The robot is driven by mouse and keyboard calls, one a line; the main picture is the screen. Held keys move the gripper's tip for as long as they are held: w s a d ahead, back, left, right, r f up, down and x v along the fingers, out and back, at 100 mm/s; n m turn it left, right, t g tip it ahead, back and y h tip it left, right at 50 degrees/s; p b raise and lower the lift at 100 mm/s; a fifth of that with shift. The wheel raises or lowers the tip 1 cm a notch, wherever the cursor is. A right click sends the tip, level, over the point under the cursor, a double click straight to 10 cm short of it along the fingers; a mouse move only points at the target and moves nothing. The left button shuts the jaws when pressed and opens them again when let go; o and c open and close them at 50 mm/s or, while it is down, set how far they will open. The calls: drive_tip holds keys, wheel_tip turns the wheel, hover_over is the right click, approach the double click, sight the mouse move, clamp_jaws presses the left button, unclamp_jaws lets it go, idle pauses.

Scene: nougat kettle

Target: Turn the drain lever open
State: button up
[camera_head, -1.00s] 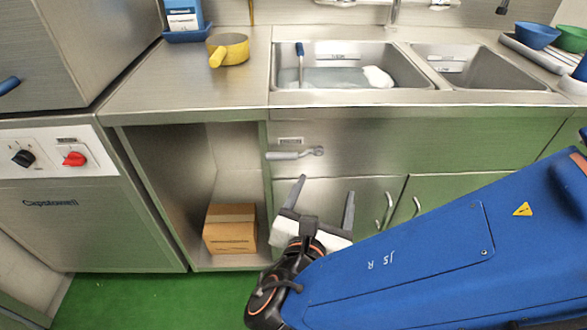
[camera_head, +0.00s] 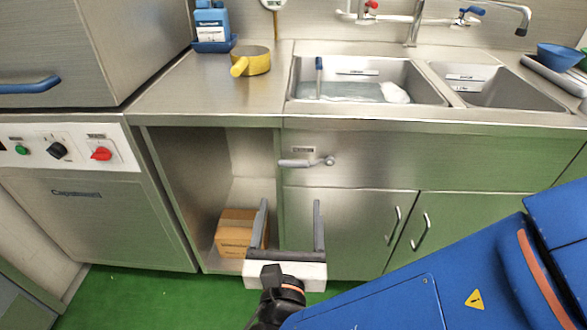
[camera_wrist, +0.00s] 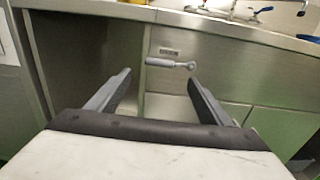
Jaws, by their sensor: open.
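The drain lever (camera_head: 306,162) is a grey handle on the steel front panel below the left sink basin. It lies about level, with its grip to the left and its round pivot at the right end. In the wrist view the lever (camera_wrist: 170,63) shows beyond and between the fingertips, near the top middle. My gripper (camera_head: 291,206) is open and empty, its two grey fingers pointing up toward the panel, below the lever and apart from it. In the wrist view the gripper's fingers (camera_wrist: 160,77) are spread wide with nothing between them.
The left sink basin (camera_head: 425,92) holds water, a blue-handled brush and a white cloth. A yellow pot (camera_head: 254,61) stands on the counter. A cardboard box (camera_head: 236,232) sits in the open bay at left. Cabinet doors with handles (camera_head: 420,232) are below the panel.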

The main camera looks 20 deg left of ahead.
sight(294, 163)
drive_tip(key=shift+x, duration=6.6)
drive_tip(key=shift+d, duration=0.1)
